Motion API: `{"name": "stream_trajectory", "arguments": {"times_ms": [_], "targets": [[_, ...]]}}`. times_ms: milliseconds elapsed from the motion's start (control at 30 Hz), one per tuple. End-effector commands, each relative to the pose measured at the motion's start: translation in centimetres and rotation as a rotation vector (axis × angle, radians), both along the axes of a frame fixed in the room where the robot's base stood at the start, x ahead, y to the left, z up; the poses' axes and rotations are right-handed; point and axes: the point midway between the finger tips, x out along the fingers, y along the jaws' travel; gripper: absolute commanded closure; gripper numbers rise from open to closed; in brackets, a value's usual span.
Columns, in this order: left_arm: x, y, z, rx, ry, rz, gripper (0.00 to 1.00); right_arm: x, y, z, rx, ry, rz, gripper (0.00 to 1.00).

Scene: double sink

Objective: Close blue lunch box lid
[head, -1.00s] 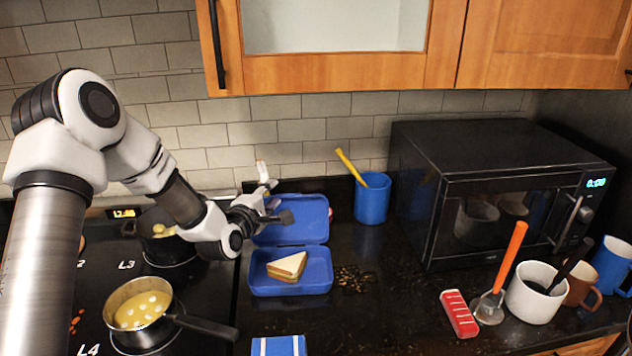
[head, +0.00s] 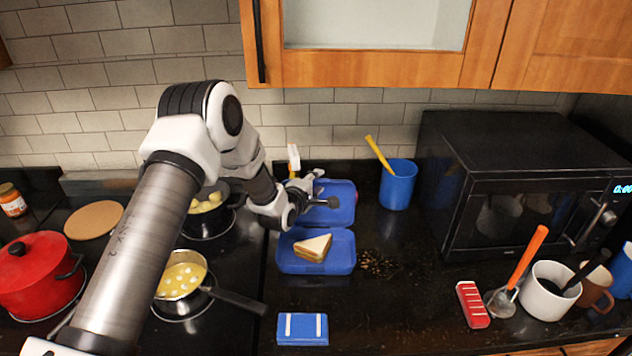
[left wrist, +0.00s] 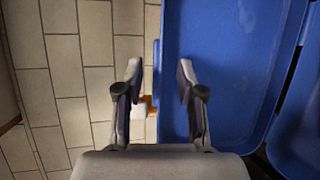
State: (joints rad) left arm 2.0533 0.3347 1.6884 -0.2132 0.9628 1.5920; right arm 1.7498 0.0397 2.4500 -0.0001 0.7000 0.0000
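The blue lunch box stands open on the dark counter. Its base (head: 290,262) holds a cut sandwich (head: 314,248). Its blue lid (head: 345,190) is raised at the back, leaning toward the tiled wall. My left gripper (head: 322,188) is at the lid, overlapping its left and middle part. In the left wrist view my left gripper (left wrist: 158,80) is open with nothing between its fingers. There the lid (left wrist: 225,60) fills the right half; its edge runs between the fingers in the picture. I cannot tell whether a finger touches the lid. My right gripper is not in view.
A blue cup (head: 397,187) with a yellow-handled tool stands right of the lid, before the microwave (head: 520,185). A white-and-orange object (head: 293,158) stands behind the gripper. A blue-and-white box (head: 302,330) lies in front. Pans (head: 182,275) are on the stove at left.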

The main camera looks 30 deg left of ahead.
Motion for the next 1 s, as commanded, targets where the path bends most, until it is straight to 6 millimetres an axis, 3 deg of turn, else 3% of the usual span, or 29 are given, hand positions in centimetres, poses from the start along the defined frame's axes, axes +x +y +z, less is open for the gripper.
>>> {"name": "stream_trajectory", "arguments": {"times_ms": [33,100,367,567,767,1000], "targets": [[0.0,0.0,0.0,0.0,0.0,0.0,0.79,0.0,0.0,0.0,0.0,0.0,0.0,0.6],[0.0,0.0,0.0,0.0,0.0,0.0,1.0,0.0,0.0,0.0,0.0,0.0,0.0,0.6],[-0.1,-0.1,-0.1,0.002,-0.001,-0.001,1.0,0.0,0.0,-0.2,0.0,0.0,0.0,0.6],[-0.6,-0.3,-0.5,0.02,-0.035,0.0,1.0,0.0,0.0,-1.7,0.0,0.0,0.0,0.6],[-1.9,-1.0,-0.9,0.068,-0.126,0.0,1.0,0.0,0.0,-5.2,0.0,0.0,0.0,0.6],[-4.1,-2.1,-1.3,0.15,-0.285,0.001,1.0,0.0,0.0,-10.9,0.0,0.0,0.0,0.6]]}}
